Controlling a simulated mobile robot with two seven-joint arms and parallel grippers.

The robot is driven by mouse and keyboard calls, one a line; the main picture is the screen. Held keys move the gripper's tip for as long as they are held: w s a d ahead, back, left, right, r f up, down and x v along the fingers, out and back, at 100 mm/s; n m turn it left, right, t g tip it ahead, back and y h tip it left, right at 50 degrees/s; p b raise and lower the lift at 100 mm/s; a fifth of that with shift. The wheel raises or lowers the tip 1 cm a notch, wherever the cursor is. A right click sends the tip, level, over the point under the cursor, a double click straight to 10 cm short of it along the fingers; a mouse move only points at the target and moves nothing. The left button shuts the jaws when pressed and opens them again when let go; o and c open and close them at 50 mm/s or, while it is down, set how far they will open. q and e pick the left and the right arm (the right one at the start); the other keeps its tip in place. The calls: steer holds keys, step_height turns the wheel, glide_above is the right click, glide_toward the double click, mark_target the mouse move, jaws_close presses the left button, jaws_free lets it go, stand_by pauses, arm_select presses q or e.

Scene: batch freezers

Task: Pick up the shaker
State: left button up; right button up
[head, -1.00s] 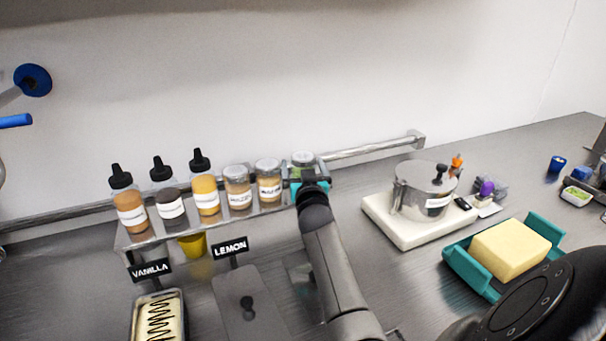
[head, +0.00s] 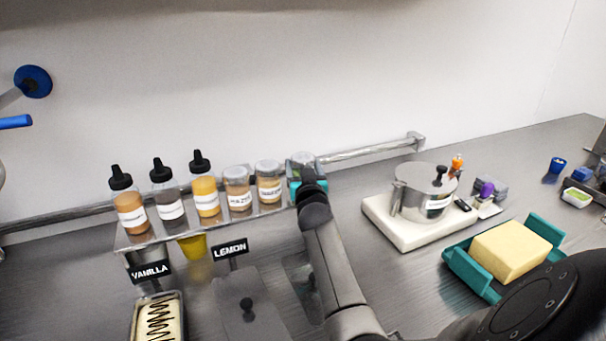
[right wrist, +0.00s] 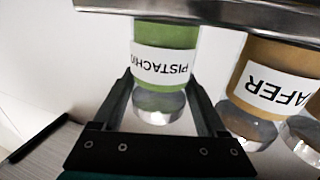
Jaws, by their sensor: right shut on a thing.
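The pistachio shaker, a clear jar with green contents and a white label, stands at the right end of the raised shelf. Its clear lid (head: 303,158) shows in the head view, while my gripper hides most of its body. In the right wrist view the shaker (right wrist: 165,65) appears upside down, with its label reading PISTACHIO. My right gripper (head: 308,184) is shut on the shaker, with one dark finger on each side in the right wrist view (right wrist: 161,90). I cannot tell whether the shaker touches the shelf. My left gripper is not in view.
A wafer shaker (head: 269,182) stands close beside it, then another shaker (head: 238,188) and several squeeze bottles along the metal shelf (head: 160,237). A wall rail (head: 375,150) runs behind. A steel pot (head: 423,190) on a white base and a teal tray (head: 467,275) stand right.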

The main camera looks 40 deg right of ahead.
steer(key=shift+c, duration=1)
steer(key=shift+r, duration=0.15)
step_height(320, 180, up, 20)
steer(key=p, duration=0.3)
steer(key=shift+p, duration=0.35)
